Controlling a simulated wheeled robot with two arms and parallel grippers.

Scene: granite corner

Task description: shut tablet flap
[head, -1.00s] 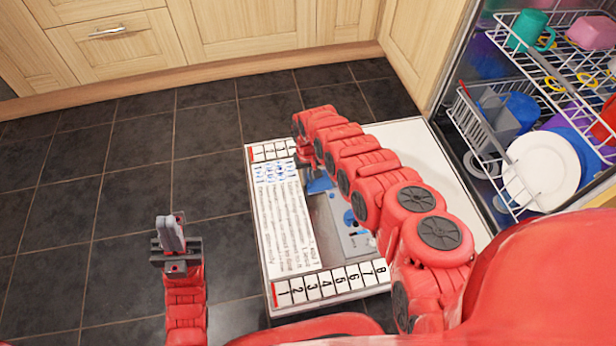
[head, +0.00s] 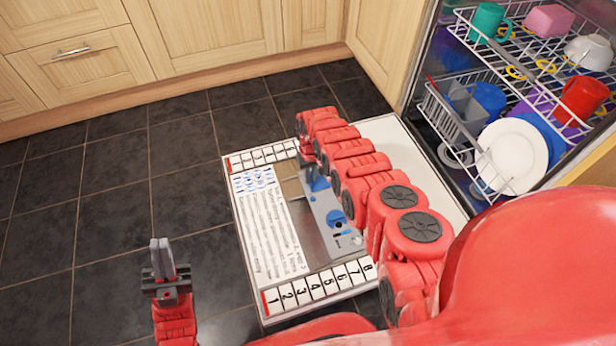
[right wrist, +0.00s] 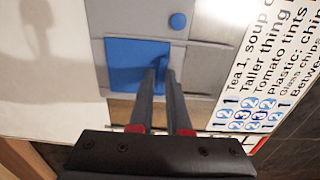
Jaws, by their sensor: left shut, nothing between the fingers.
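The grey tablet dispenser (head: 333,236) with blue round marks is set in the inner face of the lowered dishwasher door. In the right wrist view it shows a flat blue square (right wrist: 135,66) and a blue dot; I cannot tell whether the square is the flap or the compartment under it. My right gripper (right wrist: 163,72) has its fingertips over the right edge of the blue square; touching is unclear. A gap shows between its fingers lower down, but their tips nearly meet. My left gripper (head: 161,246) is shut and empty above the floor, left of the door.
The door (head: 408,165) carries a text label (head: 262,215) and numbered strips. To the right, dishwasher racks (head: 500,75) hold plates, cups and a cutlery basket. Wooden cabinets (head: 215,35) stand at the back. The dark tiled floor at left is clear.

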